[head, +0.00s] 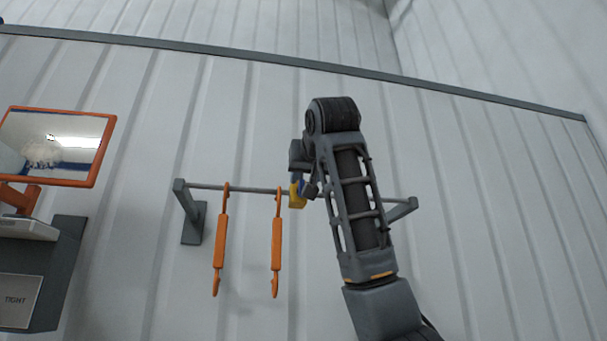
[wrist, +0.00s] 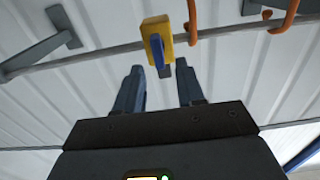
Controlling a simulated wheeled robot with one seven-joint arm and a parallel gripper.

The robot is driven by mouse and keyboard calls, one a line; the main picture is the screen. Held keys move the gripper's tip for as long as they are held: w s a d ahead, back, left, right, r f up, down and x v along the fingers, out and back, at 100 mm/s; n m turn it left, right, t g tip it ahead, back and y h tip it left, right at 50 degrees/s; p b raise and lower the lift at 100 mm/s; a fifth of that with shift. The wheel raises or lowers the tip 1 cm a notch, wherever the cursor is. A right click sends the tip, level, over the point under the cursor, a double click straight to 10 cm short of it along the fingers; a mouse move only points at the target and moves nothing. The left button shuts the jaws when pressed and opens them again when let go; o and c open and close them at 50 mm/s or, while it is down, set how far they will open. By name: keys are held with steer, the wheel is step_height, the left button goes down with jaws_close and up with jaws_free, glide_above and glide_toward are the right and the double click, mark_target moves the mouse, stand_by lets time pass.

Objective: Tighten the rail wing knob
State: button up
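A yellow clamp block (head: 298,201) sits on the grey rail (head: 245,190) against the wall, partly hidden by my arm in the head view. In the wrist view the yellow block (wrist: 157,27) carries a blue wing knob (wrist: 157,52) that points down toward my gripper. My gripper (wrist: 160,68) is open, with one finger on each side of the line to the knob. The knob's lower end shows in the gap near the fingertips. I see no clear contact, and the exact depth between them cannot be told.
Two orange hooks (head: 220,240) (head: 276,245) hang from the rail left of the block, close to it. Rail brackets (head: 195,222) (head: 402,209) stand at both ends. An orange-framed mirror (head: 55,145) and a panel marked TIGHT (head: 18,300) are at the left.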

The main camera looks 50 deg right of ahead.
steer(key=shift+x, duration=1.05)
jaws_close()
